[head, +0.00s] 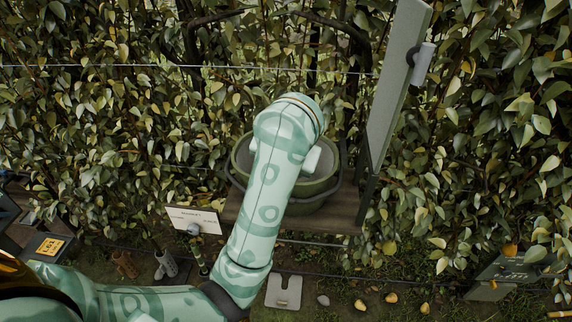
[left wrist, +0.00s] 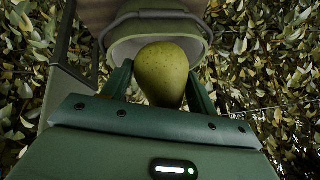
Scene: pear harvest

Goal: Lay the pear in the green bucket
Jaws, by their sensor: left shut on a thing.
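The green bucket (head: 240,160) stands on a brown wooden shelf, its dark handle hanging at the front. My left arm reaches over it in the head view and hides much of its opening. In the left wrist view my left gripper (left wrist: 160,85) is shut on the pear (left wrist: 162,70), a yellow-green speckled fruit between the two green fingers. The bucket (left wrist: 155,25) shows just beyond the pear. I cannot tell whether the pear is inside the rim or above it. My right gripper is not in view.
The wooden shelf (head: 345,212) carries the bucket, with a tall grey post (head: 392,85) at its right. Leafy hedge and wires stand behind. A white sign (head: 193,219) is at the lower left. Small fallen fruits or stones (head: 391,297) lie on the ground.

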